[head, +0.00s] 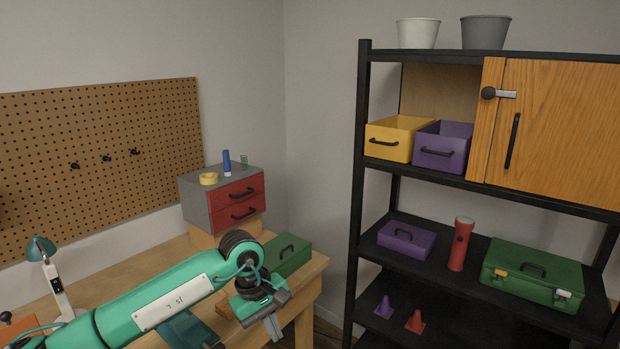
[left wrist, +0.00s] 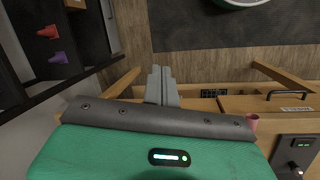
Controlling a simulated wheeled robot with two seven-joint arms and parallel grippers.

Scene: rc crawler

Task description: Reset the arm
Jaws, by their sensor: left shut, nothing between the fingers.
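My left arm comes in from the lower left of the head view, over the wooden workbench (head: 95,273). My left gripper (head: 274,328) points downward near the bench's right end, and its fingers are shut with nothing between them. In the left wrist view the two grey fingers (left wrist: 161,86) lie side by side above the dark floor. My right gripper is in neither view.
A green box (head: 290,256) and a grey cabinet with red drawers (head: 236,204) stand on the bench behind my arm. A black shelf (head: 362,200) on the right holds bins, a red flashlight (head: 461,245) and a green toolbox (head: 533,276). Floor shows between bench and shelf.

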